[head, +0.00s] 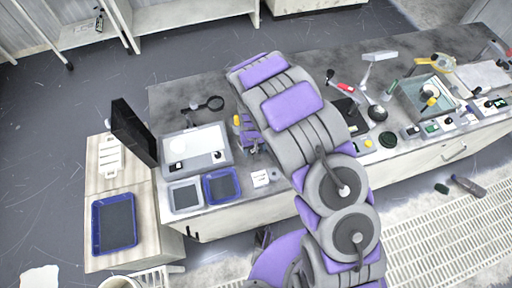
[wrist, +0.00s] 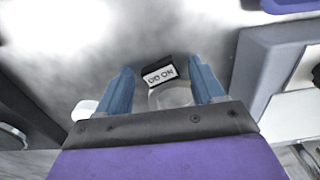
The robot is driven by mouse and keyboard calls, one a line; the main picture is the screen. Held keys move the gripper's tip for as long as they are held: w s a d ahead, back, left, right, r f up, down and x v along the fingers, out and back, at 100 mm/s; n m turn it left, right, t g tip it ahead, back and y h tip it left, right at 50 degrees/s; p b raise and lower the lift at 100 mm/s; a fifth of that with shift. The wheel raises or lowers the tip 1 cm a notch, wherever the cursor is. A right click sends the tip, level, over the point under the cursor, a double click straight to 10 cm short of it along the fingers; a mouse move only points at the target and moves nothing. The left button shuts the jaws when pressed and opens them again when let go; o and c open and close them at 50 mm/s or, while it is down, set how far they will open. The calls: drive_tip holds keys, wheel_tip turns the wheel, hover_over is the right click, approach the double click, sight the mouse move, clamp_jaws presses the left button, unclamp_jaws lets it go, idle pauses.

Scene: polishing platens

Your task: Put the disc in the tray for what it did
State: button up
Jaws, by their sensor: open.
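My gripper (wrist: 160,75) is open, with its two blue fingers apart in the wrist view. A pale, see-through round piece (wrist: 170,95), perhaps the disc, shows between the fingers; I cannot tell if they touch it. A small black block with a white lettered face (wrist: 159,75) is just beyond it. In the head view a grey-lined tray (head: 186,197) and a blue-rimmed tray (head: 221,186) sit side by side at the bench's front left. Another blue-rimmed tray (head: 114,223) lies on the side table. My arm hides part of the bench.
A white machine (head: 196,147) stands behind the two bench trays, with a dark upright screen (head: 134,132) to its left. A magnifier (head: 213,103) lies behind it. White cards (head: 262,178) are near the front edge. The right bench holds a basin (head: 425,97) and several small items.

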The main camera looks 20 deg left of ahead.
sight(251, 150)
drive_tip(key=shift+a, duration=0.5)
drive_tip(key=shift+a+r, duration=0.15)
drive_tip(key=shift+a, duration=0.15)
wheel_tip(251, 150, up, 11)
drive_tip(key=p, duration=0.3)
drive_tip(key=s+d+r+m, duration=0.1)
drive_tip(key=d+r+m, duration=0.1)
drive_tip(key=d+r, duration=0.8)
drive_tip(key=s+d+r+m, duration=0.2)
drive_tip(key=s+d+r, duration=0.5)
drive_tip(key=d+r, duration=0.2)
drive_tip(key=s+d+r+m+g, duration=0.1)
drive_tip(key=s+d+r, duration=0.2)
drive_tip(key=s, duration=0.6)
drive_tip(key=s+d+r+m, duration=0.1)
drive_tip(key=s+d+r, duration=0.3)
drive_tip(key=s, duration=0.5)
drive_tip(key=shift+s+d+r+g, duration=0.15)
drive_tip(key=shift+s+d+g, duration=0.2)
drive_tip(key=shift+d, duration=0.7)
